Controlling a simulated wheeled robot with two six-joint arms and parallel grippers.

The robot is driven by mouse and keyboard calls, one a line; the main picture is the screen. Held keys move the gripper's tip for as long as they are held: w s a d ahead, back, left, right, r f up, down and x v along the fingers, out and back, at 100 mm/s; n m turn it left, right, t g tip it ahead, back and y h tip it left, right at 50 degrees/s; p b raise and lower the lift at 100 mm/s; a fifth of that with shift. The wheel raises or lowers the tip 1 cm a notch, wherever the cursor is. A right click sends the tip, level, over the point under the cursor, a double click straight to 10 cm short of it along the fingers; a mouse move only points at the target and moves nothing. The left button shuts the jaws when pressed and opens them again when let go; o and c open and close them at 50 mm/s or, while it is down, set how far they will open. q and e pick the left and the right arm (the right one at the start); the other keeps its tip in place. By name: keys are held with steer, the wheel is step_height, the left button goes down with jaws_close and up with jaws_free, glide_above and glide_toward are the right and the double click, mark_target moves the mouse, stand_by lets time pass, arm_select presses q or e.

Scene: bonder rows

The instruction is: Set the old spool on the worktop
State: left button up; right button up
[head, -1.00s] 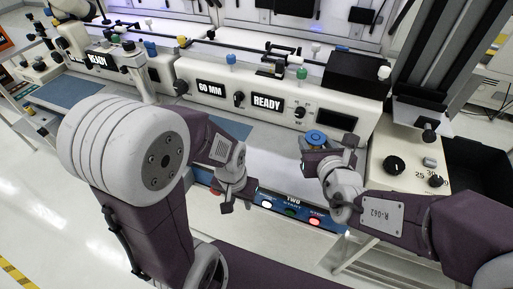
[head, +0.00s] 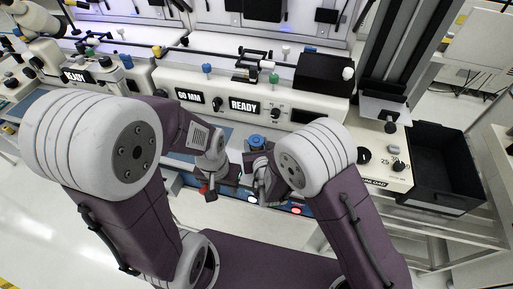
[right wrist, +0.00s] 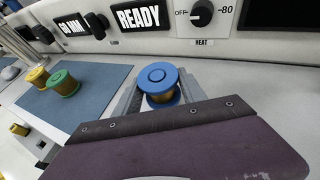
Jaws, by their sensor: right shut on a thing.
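A yellow spool (right wrist: 38,77) and a green-topped spool (right wrist: 62,83) stand on a blue mat (right wrist: 98,84) at left. The bonder's front panel (head: 270,97) with knobs rises behind. A black bin (head: 440,168) lies at right, beside the unit with knobs (head: 380,165).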

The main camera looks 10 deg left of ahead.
step_height(320, 180, down, 2)
steer(key=shift+w+a+f, duration=0.1)
steer(key=shift+f, duration=0.15)
steer(key=shift+f+b, duration=0.15)
steer(key=shift+b, duration=0.15)
steer(key=o, duration=1.4)
